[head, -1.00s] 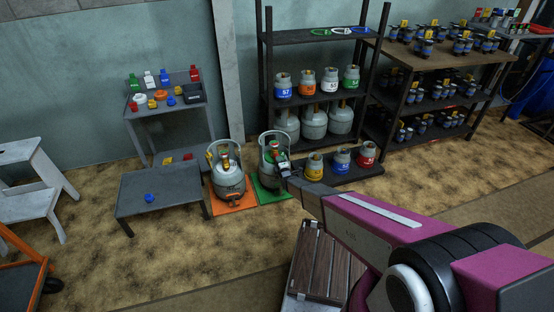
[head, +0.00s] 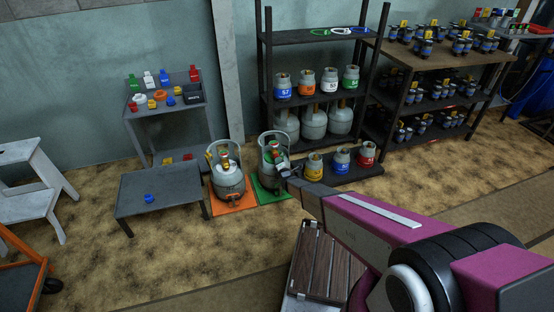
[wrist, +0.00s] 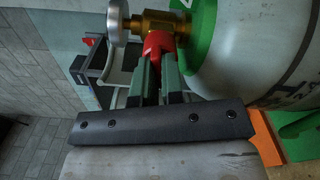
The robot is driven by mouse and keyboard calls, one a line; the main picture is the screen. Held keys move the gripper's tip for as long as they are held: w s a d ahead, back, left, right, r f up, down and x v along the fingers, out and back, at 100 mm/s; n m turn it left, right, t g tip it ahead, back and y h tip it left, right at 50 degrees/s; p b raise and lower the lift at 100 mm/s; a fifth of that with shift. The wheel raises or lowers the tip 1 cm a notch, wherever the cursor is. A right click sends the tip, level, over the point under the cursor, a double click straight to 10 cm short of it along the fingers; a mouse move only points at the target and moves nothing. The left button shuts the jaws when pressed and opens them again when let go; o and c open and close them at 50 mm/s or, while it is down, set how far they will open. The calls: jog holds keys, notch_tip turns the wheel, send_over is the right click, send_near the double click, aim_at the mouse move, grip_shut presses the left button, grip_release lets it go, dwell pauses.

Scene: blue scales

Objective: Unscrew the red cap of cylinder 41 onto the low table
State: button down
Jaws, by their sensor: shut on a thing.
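A grey cylinder with a green label and a wire collar, likely cylinder 41 (head: 268,177), stands upright on the green mat. Its number is not legible. In the wrist view the cylinder (wrist: 245,50) shows a brass valve (wrist: 158,22) with a round grey handwheel. The red cap (wrist: 157,42) is on the valve outlet, between the fingertips of my gripper (wrist: 160,56), which is shut on it. In the head view my gripper (head: 283,169) is at the valve and partly hides it. The low table (head: 180,188) stands to the left with a blue cap (head: 149,198) on it.
Another grey cylinder (head: 229,181) stands on an orange mat (head: 235,202), between the low table and the green mat (head: 270,195). Small cylinders (head: 342,161) stand on a low dark platform at right. Most of the low table's top is clear.

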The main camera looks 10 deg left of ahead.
jog(key=shift+n, duration=1.6)
jog(key=shift+s+n, duration=0.1)
jog(key=shift+n, duration=1.6)
jog(key=shift+n, duration=1.7)
jog(key=shift+n, duration=1.8)
